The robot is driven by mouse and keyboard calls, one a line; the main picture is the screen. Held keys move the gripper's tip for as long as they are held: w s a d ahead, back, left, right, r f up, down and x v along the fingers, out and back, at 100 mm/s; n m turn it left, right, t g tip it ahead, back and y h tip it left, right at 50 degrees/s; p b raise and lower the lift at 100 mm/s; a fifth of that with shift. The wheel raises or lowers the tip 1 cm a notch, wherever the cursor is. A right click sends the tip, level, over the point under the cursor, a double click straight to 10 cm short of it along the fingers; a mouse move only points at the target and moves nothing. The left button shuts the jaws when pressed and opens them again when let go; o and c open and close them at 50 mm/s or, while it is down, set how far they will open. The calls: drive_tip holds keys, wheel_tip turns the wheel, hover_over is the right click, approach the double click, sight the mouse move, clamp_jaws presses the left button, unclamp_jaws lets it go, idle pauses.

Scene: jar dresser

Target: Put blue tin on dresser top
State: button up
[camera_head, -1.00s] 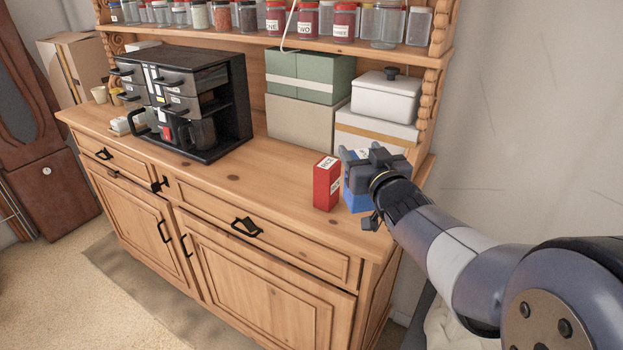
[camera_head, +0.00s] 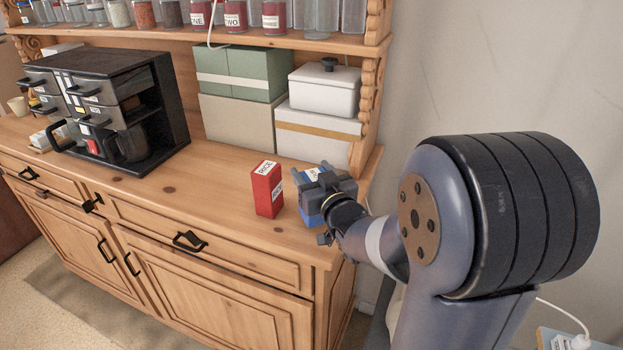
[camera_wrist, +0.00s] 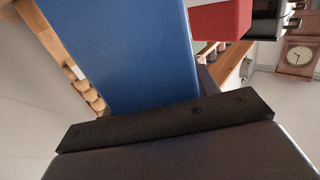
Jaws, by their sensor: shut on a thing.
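The blue tin (camera_head: 310,205) is at the right end of the wooden dresser top (camera_head: 225,200), partly hidden by my gripper (camera_head: 322,190). My gripper is shut on the tin near its upper part. In the wrist view the blue tin (camera_wrist: 130,50) fills the middle, close against the dark gripper part (camera_wrist: 170,122). The tin looks upright and at or very near the dresser surface. I cannot tell whether its base touches the wood. A red tin labelled RICE (camera_head: 267,190) stands just left of the blue tin, and also shows in the wrist view (camera_wrist: 220,18).
A black coffee machine with drawers (camera_head: 110,105) stands at the left. Green and beige boxes (camera_head: 240,95) and a white lidded container (camera_head: 325,88) on a pale box (camera_head: 315,135) stand behind. A shelf of jars (camera_head: 230,30) runs above. The front middle of the top is clear.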

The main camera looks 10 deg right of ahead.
drive_tip(key=shift+f, duration=0.8)
drive_tip(key=shift+f, duration=0.2)
drive_tip(key=o, duration=1.7)
drive_tip(key=shift+c, duration=0.2)
drive_tip(key=shift+r, duration=0.1)
drive_tip(key=shift+r, duration=0.2)
drive_tip(key=s+d+b, duration=0.2)
drive_tip(key=s, duration=1)
drive_tip(key=shift+f, duration=0.15)
